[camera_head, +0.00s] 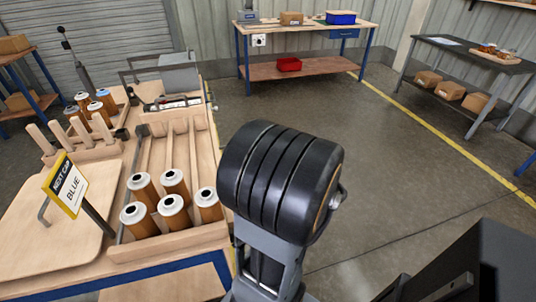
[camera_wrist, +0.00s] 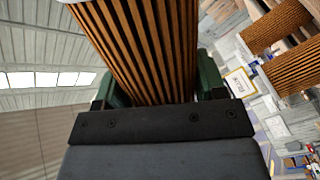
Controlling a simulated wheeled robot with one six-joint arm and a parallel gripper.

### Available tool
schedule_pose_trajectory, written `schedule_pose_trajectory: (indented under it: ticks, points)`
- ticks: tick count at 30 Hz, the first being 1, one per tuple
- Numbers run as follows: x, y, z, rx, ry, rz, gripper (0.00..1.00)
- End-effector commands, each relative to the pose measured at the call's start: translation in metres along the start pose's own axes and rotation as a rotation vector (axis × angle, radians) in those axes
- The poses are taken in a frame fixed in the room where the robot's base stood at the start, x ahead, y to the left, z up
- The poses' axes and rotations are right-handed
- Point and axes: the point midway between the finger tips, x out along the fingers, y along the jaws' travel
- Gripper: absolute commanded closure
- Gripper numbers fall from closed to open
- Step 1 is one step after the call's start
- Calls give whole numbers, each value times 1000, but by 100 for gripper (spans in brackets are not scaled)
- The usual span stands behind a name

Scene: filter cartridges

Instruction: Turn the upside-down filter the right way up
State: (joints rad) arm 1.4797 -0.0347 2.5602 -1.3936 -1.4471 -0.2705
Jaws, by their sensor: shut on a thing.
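My gripper (camera_wrist: 158,88) is shut on a brown pleated filter (camera_wrist: 145,45) in the wrist view, one dark green finger on each side. I cannot tell which way up this filter is. My gripper and the held filter do not show in the head view. There, several brown filters with white ringed tops (camera_head: 172,204) stand upright in a wooden tray (camera_head: 165,246). Two pleated filters (camera_wrist: 285,68) also show at the right of the wrist view.
A sign reading "NEXT CAP BLUE" (camera_head: 68,187) stands left of the tray by a wooden board (camera_head: 60,235). Wooden pegs (camera_head: 57,134) and more filters (camera_head: 95,107) are behind it. Further back is a bench with a blue bin (camera_head: 341,17). The floor on the right is clear.

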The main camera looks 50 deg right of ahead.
Motion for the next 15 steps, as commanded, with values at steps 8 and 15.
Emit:
schedule_pose_trajectory:
  ticks: [8,15]
  points:
    - [0,0,0,137,0,0,61]
    - [0,0,0,150,0,0,61]
